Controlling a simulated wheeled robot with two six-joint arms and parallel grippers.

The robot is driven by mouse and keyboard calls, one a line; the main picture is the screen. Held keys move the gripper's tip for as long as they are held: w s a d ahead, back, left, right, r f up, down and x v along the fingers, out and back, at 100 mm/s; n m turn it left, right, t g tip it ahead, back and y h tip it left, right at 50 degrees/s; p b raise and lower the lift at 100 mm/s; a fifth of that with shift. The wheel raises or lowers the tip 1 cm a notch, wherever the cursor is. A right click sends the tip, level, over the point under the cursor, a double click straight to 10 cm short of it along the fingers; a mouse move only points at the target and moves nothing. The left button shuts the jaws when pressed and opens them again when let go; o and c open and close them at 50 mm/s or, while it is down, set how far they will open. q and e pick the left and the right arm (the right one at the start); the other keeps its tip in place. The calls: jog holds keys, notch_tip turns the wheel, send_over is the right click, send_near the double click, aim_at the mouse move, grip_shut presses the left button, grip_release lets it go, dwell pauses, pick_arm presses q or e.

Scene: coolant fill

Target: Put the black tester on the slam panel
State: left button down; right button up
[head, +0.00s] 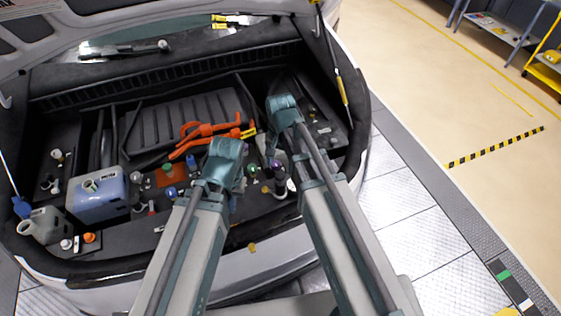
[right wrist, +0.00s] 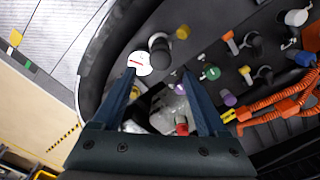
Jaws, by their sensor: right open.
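The slam panel appears to be the dark ledge (head: 125,238) along the front of the open bay; a dark panel (right wrist: 205,30) with caps crosses the top of the right wrist view. A black rounded piece (right wrist: 160,50) stands there beside a white disc with a red mark (right wrist: 139,63); I cannot tell if either belongs to the black tester. My right gripper (head: 283,103) is over the bay's right side. In the wrist view (right wrist: 158,82) its fingers are apart, with nothing clearly between them. My left gripper (head: 226,150) is over the bay's middle; its fingertips are hidden.
Orange cables (head: 205,132) lie in the bay behind my left gripper. A blue container (head: 98,197) and a grey jug (head: 45,226) stand at the left. Several coloured caps line the front.

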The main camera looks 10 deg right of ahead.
notch_tip(320, 180, up, 2)
jog(key=shift+r+p, duration=0.1)
jog(key=shift+p, duration=0.5)
pick_arm(q)
notch_tip(320, 180, up, 2)
jog(key=shift+r, duration=0.1)
pick_arm(e)
jog(key=s+a+n+h, duration=0.1)
jog(key=s+a+n, duration=0.3)
jog(key=s+n, duration=0.6)
jog(key=s, duration=0.3)
jog(key=shift+n, duration=0.3)
jog(key=shift+a, duration=0.1)
pick_arm(q)
notch_tip(320, 180, down, 8)
jog(key=b, duration=0.7)
jog(key=shift+r+b, duration=0.15)
jog(key=shift+b, duration=0.2)
pick_arm(e)
notch_tip(320, 180, down, 8)
jog(key=shift+r, duration=0.2)
